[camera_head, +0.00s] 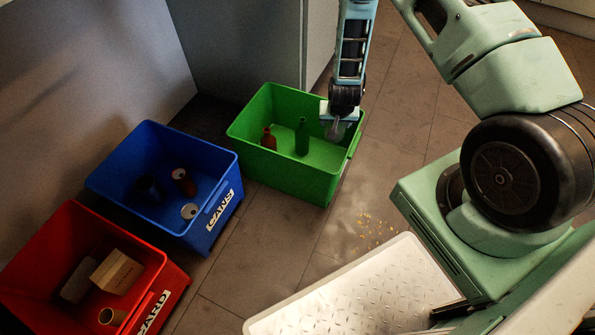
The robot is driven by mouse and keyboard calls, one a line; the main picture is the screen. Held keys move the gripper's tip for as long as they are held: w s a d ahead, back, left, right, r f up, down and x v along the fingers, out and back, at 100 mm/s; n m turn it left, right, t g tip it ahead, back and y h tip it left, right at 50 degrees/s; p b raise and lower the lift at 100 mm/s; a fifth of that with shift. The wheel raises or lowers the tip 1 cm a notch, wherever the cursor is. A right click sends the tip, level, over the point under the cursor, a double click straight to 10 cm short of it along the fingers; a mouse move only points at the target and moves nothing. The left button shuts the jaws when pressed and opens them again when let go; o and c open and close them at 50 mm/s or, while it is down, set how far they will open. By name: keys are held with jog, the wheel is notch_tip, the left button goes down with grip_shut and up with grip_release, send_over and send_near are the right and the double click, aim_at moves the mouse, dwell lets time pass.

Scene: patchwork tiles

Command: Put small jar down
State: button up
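The small jar (336,132) looks like a small, greyish, see-through piece just under my gripper (334,122). My gripper points down at the right end of the green bin (245,127), over its inside near the right rim. It appears shut on the jar, though the fingers are small and partly hidden. The jar seems held above the bin floor; its exact height cannot be told.
In the green bin stand a dark green bottle (302,137) and a reddish-brown bottle (268,139). A blue bin (113,166) holds cans. A red bin (50,232) holds a cardboard box (117,271) and other items. Yellowish crumbs (376,230) lie on the floor.

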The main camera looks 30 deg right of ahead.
jog(key=w+f+b, duration=0.1)
jog(key=f+b, duration=0.4)
jog(key=f, duration=0.2)
jog(key=w+d+f+m+b, duration=0.1)
jog(key=f+b, duration=0.5)
jog(key=f, duration=0.1)
jog(key=w+f+m+b, duration=0.1)
jog(key=w+f+b, duration=0.1)
jog(key=f+b, duration=0.4)
jog(key=shift+d+f+g+h, duration=0.2)
jog(key=shift+f+g+h, duration=0.1)
jog(key=shift+f, duration=0.4)
jog(key=shift+f, duration=0.2)
jog(key=o, duration=1.2)
jog(key=shift+r, duration=0.15)
